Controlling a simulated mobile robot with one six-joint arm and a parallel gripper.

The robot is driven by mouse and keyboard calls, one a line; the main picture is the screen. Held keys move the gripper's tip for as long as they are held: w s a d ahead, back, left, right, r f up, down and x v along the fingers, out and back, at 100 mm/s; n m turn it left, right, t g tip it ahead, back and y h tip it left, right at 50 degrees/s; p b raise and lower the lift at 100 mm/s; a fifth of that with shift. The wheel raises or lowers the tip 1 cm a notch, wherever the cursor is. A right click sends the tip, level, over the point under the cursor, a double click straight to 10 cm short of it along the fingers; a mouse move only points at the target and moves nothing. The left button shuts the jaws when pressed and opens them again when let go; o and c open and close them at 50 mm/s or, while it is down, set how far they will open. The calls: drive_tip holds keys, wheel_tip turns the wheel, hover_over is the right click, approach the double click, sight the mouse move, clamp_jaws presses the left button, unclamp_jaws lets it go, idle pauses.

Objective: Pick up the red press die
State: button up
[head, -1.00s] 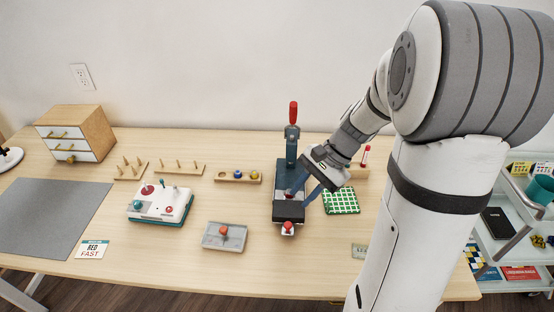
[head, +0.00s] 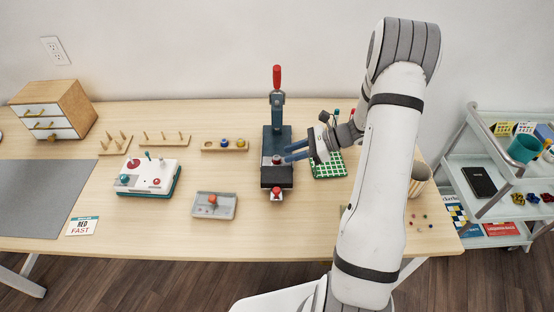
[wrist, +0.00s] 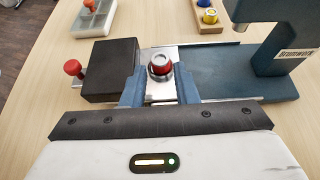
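The red press die (wrist: 160,68) shows in the wrist view as a short red cylinder with a silver top. It sits on the light metal plate of the press (wrist: 225,82). My gripper (wrist: 160,80) is open, with one blue finger on each side of the die and a small gap showing on both sides. In the head view my gripper (head: 288,154) reaches in from the right at the press (head: 277,108), low over its bed. The die is small there and partly hidden by the fingers.
The press's black block (wrist: 110,70) stands close left of my fingers, with a red knob (wrist: 73,68) beyond it. The press column (wrist: 280,35) rises to the right. A grey tray (head: 225,212) and a green checkered mat (head: 322,171) lie nearby.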

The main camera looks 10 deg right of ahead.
sight(275, 158)
drive_tip(key=shift+x, duration=1.95)
drive_tip(key=shift+c, duration=0.6)
clamp_jaws()
